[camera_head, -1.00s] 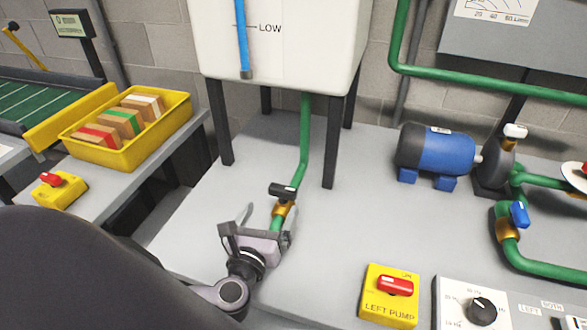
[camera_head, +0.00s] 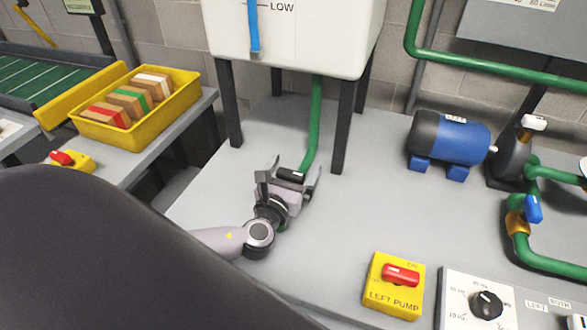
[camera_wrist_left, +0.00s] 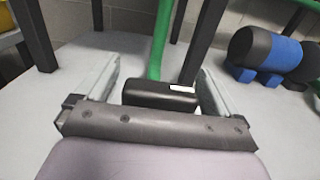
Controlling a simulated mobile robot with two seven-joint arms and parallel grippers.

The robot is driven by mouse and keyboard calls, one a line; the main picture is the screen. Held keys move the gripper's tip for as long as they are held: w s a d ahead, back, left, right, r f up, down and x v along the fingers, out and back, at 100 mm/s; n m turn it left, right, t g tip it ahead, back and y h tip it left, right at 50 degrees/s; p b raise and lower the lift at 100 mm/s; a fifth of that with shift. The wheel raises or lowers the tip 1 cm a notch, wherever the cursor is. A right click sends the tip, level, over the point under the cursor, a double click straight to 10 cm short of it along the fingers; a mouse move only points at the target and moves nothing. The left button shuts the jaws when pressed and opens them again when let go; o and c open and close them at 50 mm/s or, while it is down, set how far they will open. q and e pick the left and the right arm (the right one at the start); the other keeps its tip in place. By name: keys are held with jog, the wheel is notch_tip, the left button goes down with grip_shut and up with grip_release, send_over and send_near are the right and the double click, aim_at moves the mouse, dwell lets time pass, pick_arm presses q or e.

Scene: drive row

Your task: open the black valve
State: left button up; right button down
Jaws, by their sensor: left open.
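The black valve handle (camera_head: 291,174) sits on the green pipe (camera_head: 314,125) that comes down from the white tank. In the wrist view the black handle (camera_wrist_left: 160,94) lies crosswise between my two fingers, with a small white mark near its right end. My left gripper (camera_head: 298,172) is open, with one finger on each side of the handle; it also shows in the wrist view (camera_wrist_left: 158,85). I cannot tell whether either finger touches the handle. The brass valve body is hidden behind my gripper. My right gripper is not in view.
The white tank (camera_head: 300,35) stands on dark legs (camera_head: 343,125) just behind the valve. A blue motor (camera_head: 452,142), a blue-handled valve (camera_head: 532,209) and a yellow left pump switch box (camera_head: 385,300) are to the right. A yellow crate (camera_head: 165,120) of blocks is at left. The bench middle is clear.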

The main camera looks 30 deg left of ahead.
pick_arm(q)
jog(key=c, duration=1)
jog(key=shift+o, duration=0.2)
jog(key=shift+n+y, duration=0.3)
jog(key=shift+n, duration=0.1)
jog(key=shift+n+g+y+p, duration=0.4)
jog(key=shift+n+y+p, duration=0.15)
jog(key=shift+y, duration=0.35)
jog(key=shift+a+n+g+y+p, duration=0.1)
jog(key=shift+n+g+y+p, duration=0.35)
jog(key=shift+n+y, duration=0.5)
jog(key=n+g+y, duration=0.1)
jog(key=g+y, duration=0.1)
jog(key=y, duration=0.1)
jog(key=shift+s+a+n, duration=0.15)
jog(key=shift+n, duration=0.25)
jog(key=shift+s+a+n+g+y, duration=0.15)
jog(key=shift+a+n+g+y, duration=0.05)
jog(key=shift+n+g+y, duration=0.9)
jog(key=shift+g+y, duration=0.25)
jog(key=shift+g, duration=0.1)
